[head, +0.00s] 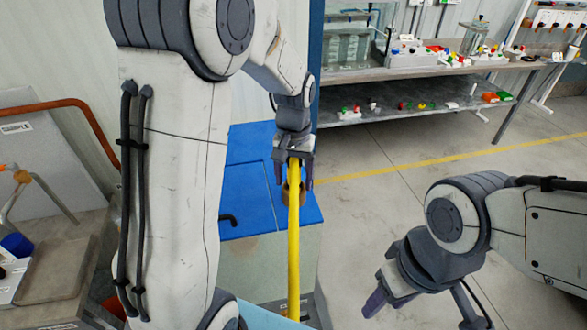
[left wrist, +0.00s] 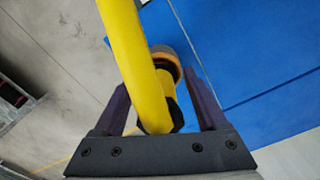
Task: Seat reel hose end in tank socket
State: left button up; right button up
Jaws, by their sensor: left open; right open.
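My left gripper (head: 293,182) is open over the blue-topped tank (head: 247,190). The yellow hose (head: 293,250) runs up between its fingers; the left wrist view shows the hose (left wrist: 127,50) between the two dark fingers (left wrist: 157,80), with a black piece at its lower end. A tan, ring-like socket (head: 302,194) is just behind the hose at the tank's right side; it also shows in the left wrist view (left wrist: 167,54). The hose overlaps it, so I cannot tell whether the end is seated. My right gripper (head: 375,302) is open and empty, low over the floor.
A workbench (head: 440,72) with several small coloured parts stands at the back right. A blue post (head: 318,50) rises behind my left gripper. A grey bench (head: 60,280) is at the left. The floor (head: 390,200) between tank and workbench is clear, with a yellow line.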

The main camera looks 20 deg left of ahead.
aim_at(294, 161)
pick_arm(q)
notch_tip(294, 161, up, 10)
jog(key=shift+r+b, duration=0.15)
jog(key=shift+b, duration=0.6)
